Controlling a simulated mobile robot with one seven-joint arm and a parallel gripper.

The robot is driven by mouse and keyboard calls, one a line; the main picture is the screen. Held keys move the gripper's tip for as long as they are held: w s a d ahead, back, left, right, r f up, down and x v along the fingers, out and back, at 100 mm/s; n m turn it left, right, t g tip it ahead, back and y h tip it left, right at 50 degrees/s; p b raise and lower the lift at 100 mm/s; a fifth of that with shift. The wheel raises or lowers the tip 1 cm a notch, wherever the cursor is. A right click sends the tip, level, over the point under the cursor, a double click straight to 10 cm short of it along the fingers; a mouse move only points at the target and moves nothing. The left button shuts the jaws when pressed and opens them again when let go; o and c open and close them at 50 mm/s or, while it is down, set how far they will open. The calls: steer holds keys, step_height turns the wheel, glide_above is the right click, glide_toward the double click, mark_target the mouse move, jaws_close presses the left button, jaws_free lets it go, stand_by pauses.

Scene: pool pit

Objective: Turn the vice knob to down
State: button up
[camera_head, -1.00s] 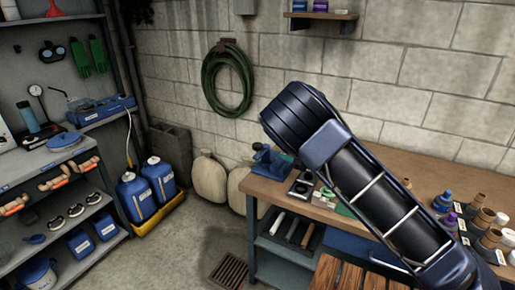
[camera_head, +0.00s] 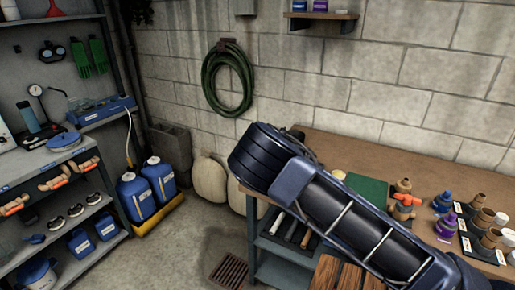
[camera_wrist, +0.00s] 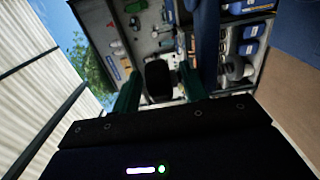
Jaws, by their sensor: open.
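The blue vice, seen at the left end of the workbench (camera_head: 345,150) a second ago, is now hidden behind my arm in the head view. My gripper (camera_wrist: 157,78) shows in the wrist view as two dark green fingers, apart and open. A dark rounded piece (camera_wrist: 158,80) shows between the fingers; I cannot tell if it is the vice knob or if anything touches it. A dark blue upright shape (camera_wrist: 206,40) stands beside the right finger and may be part of the vice. The knob's position cannot be read.
Grey shelving (camera_head: 60,165) stands on the left. Blue jugs (camera_head: 158,178) stand in a yellow tray on the floor. A hose (camera_head: 228,78) hangs on the block wall. Brown fittings and bottles (camera_head: 443,202) crowd the bench's right part. The floor left of the bench is open.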

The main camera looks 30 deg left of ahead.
steer(key=shift+a, duration=0.3)
steer(key=c, duration=0.9)
steer(key=shift+o, duration=0.2)
